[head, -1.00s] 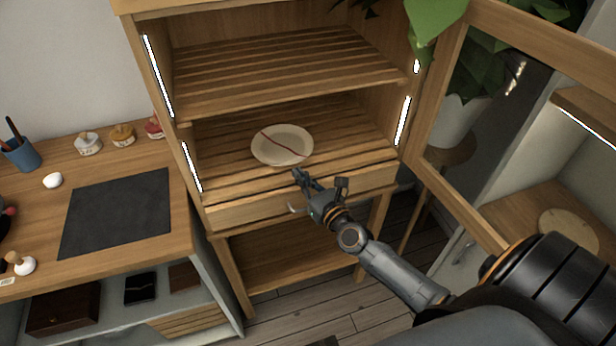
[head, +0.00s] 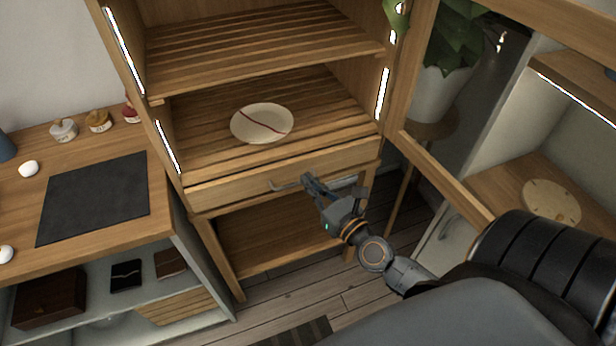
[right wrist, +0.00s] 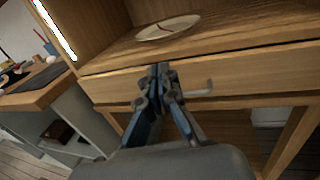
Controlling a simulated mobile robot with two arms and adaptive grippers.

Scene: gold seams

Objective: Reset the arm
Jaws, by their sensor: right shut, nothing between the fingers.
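My right gripper (head: 309,181) is shut and empty, in front of the drawer of the wooden cabinet. In the right wrist view its fingertips (right wrist: 159,70) are together, beside the drawer handle (right wrist: 196,93). A cream plate (head: 262,123) with a dark red seam lies on the cabinet's lower slatted shelf, behind and above the gripper. The plate also shows at the top of the right wrist view (right wrist: 168,28). The gripper is apart from the plate. My left gripper is not in view.
The drawer (head: 290,174) is closed under the shelf. The cabinet's glazed door (head: 445,185) stands open at the right, near my arm. At the left a worktop holds a dark mat (head: 95,198) and several small lidded jars. A potted plant (head: 440,85) stands behind the door.

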